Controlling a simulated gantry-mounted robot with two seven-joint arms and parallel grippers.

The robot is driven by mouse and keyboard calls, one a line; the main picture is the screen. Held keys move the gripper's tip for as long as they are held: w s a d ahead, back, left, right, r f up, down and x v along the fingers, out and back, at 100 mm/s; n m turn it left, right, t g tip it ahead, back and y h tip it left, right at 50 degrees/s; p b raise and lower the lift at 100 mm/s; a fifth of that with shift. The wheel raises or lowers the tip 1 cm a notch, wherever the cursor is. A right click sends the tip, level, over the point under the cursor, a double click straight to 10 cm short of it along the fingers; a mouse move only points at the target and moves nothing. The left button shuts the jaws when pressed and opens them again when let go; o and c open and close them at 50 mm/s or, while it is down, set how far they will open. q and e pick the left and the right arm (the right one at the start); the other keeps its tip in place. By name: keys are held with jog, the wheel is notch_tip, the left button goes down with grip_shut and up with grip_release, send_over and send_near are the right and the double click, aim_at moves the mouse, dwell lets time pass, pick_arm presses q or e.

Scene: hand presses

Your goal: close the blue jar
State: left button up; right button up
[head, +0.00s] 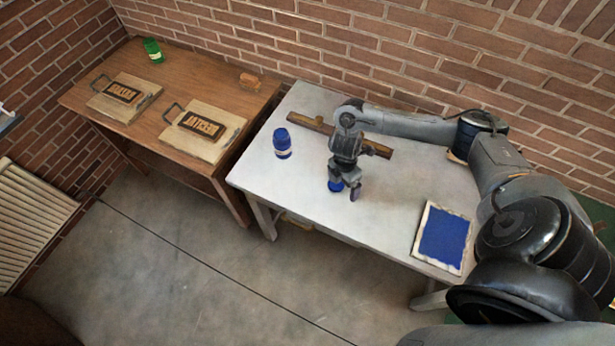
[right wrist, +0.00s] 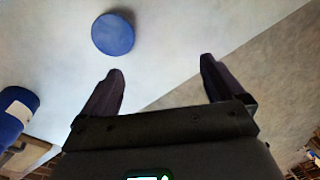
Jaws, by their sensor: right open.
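The blue jar (head: 282,146) stands upright on the pale table, left of my right gripper, with a light label on its side. It also shows at the left edge of the right wrist view (right wrist: 14,115). I cannot make out its mouth clearly. A round blue lid (right wrist: 113,34) lies flat on the table, and in the head view the lid (head: 336,185) is partly hidden by my gripper. My right gripper (head: 345,189) points down close to the lid. Its fingers (right wrist: 160,80) are apart and empty, and the lid is beyond the left fingertip in the wrist view. My left gripper is not in view.
A wooden bar (head: 374,148) lies behind my right gripper. A blue pad in a pale frame (head: 443,238) is at the table's right. A brown table (head: 100,71) on the left carries two hand presses (head: 203,132) and a green jar (head: 153,51). The pale table's front (head: 260,171) is clear.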

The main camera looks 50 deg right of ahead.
jog(key=shift+t+h, duration=0.4)
jog(key=shift+t, duration=0.3)
jog(key=shift+w+d+f+b, duration=0.15)
jog(key=shift+w+d+b, duration=0.65)
jog(key=shift+w+d, duration=0.25)
jog(key=shift+w+d+f+b, duration=0.15)
jog(key=shift+w+d+b, duration=0.65)
jog(key=shift+w, duration=0.3)
jog(key=shift+f, duration=1.05)
pick_arm(q)
jog(key=f, duration=0.2)
jog(key=s+f, duration=0.1)
jog(key=f, duration=0.1)
jog(key=shift+s+d+f, duration=0.1)
jog(key=shift+f, duration=0.2)
pick_arm(e)
jog(key=shift+w+f+b, duration=0.1)
jog(key=shift+f+b, duration=0.2)
jog(key=shift+f, duration=2.3)
pick_arm(q)
jog(key=shift+d+f, duration=0.1)
jog(key=shift+f, duration=0.05)
